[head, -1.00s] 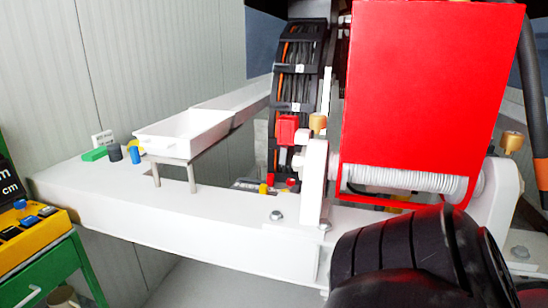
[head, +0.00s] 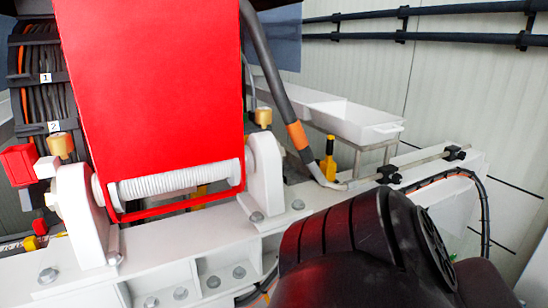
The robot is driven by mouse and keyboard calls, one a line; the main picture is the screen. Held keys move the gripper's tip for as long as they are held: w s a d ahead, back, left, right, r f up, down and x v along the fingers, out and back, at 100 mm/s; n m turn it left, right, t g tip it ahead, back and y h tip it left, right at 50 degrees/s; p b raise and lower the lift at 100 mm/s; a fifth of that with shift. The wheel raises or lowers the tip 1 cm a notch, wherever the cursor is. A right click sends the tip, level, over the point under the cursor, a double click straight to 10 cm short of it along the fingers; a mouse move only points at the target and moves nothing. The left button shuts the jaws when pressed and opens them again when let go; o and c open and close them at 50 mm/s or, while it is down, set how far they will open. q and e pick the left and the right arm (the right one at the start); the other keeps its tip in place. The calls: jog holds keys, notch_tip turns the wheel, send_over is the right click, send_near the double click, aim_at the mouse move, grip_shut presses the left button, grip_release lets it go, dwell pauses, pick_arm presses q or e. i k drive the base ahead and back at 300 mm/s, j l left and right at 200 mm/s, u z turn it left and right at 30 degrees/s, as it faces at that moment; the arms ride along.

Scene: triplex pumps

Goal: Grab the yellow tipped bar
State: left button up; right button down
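A small yellow upright piece (head: 328,167) with a dark top stands behind the white beam, right of the grey hose. I cannot tell whether it is the tip of a bar. A yellow and black piece (head: 33,243) lies low at the far left, partly hidden behind the white bracket. A thin metal rod (head: 425,160) runs along the right of the beam through black clamps; no yellow shows on it. Neither gripper is in view. A large black ribbed arm link, which seems to be mine, covers the lower middle right and hides part of the beam.
A big red panel (head: 150,90) stands above a white ribbed roller (head: 180,183) between white brackets. A grey hose (head: 270,75) with an orange band comes down beside it. A white tray (head: 360,122) stands on legs at the back right. Black pipes (head: 430,38) run along the wall.

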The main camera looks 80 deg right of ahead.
aim_at(330, 139)
jog(key=z, duration=2.75)
jog(key=k+l, duration=0.05)
jog(key=l, duration=0.05)
